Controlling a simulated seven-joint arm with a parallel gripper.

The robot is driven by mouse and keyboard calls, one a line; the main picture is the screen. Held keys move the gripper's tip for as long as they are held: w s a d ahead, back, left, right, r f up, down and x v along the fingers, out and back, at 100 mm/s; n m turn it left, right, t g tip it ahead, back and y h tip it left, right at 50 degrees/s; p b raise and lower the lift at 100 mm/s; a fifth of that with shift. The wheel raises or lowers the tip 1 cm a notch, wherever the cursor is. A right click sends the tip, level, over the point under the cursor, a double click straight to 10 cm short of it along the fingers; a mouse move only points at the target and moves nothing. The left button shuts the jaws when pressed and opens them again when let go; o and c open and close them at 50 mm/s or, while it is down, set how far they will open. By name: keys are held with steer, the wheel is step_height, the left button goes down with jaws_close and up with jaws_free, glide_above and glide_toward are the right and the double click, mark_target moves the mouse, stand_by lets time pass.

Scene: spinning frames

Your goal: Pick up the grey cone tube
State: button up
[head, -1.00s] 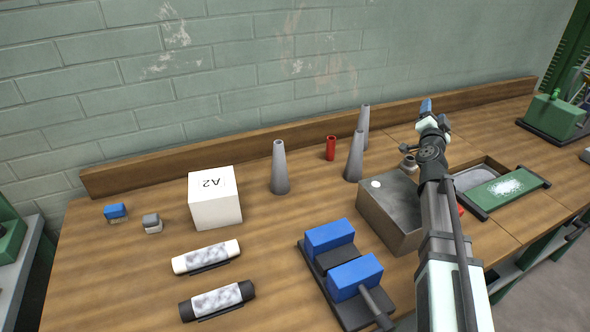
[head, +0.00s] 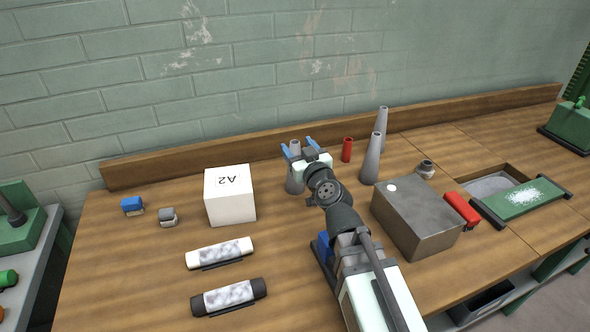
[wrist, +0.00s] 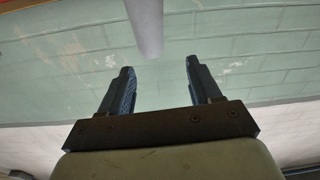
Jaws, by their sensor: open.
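A grey cone tube (head: 294,182) stands upright on the bench, left of the red tube, partly hidden behind my gripper. My gripper (head: 299,147) is open, with its blue fingertips near the top of this cone in the head view. The wrist view shows my two fingers (wrist: 157,85) apart with nothing between their tips. A grey tapered shape, seemingly the cone (wrist: 147,25), reaches in from the top edge, beyond the fingertips.
A small red tube (head: 347,150) stands between the cones. A white A2 box (head: 230,195) is at left, a grey metal box (head: 417,218) at right. White and black rolls (head: 220,253) lie in front. The wooden ledge and brick wall are behind.

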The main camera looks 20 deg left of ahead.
mark_target(293, 141)
steer(key=shift+s+d+f+m, duration=0.1)
steer(key=shift+d+f+m, duration=0.4)
steer(key=shift+f, duration=0.25)
steer(key=shift+w+a+f, duration=0.1)
steer(key=shift+w+a, duration=0.05)
steer(key=shift+w, duration=0.1)
steer(key=shift+x, duration=3.55)
jaws_close()
